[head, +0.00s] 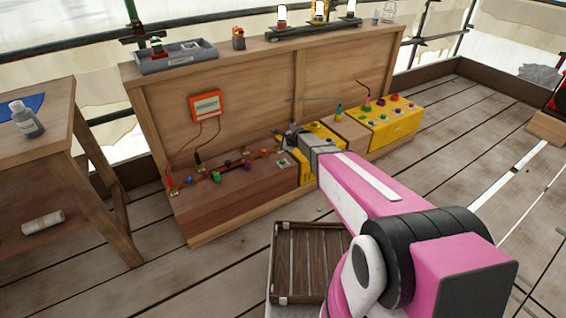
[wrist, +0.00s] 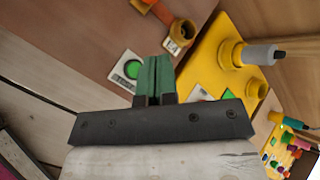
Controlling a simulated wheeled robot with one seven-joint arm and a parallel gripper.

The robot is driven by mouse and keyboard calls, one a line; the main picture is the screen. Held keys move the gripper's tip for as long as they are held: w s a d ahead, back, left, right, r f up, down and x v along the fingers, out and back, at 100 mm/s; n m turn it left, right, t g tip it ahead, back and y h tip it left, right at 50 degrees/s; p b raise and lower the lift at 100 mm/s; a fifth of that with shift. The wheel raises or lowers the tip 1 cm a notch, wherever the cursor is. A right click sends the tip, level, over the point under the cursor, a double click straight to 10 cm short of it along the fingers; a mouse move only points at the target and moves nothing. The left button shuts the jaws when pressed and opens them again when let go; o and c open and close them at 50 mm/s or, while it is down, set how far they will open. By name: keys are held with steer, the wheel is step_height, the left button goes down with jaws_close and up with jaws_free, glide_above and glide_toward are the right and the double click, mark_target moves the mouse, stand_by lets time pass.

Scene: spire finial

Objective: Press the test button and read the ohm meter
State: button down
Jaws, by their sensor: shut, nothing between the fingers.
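The ohm meter (head: 205,105) is an orange box with a pale face on the bench's upright back board. Its reading is too small to make out. A red lead and a black lead run down from it to the wooden ledge. A green round button (wrist: 132,69) on a white plate, apparently the test button, shows in the wrist view; the plate (head: 283,163) sits on the ledge in the head view. My gripper (wrist: 154,62) is shut and empty, its green fingertips just right of the button in the wrist view. I cannot tell whether they touch it.
A yellow box (head: 393,121) with several coloured knobs stands to the right on the ledge. A brass fitting (wrist: 181,33) and a yellow block (wrist: 222,65) are close to my gripper. A slatted crate (head: 311,262) lies on the floor in front. A side table (head: 62,115) stands left.

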mark_target(282, 162)
steer(key=shift+f, duration=3.7)
steer(key=shift+f, duration=0.1)
steer(key=shift+f, duration=0.3)
steer(key=shift+f, duration=0.45)
steer(key=shift+r, duration=0.9)
steer(key=shift+r, duration=0.1)
steer(key=shift+r, duration=2.35)
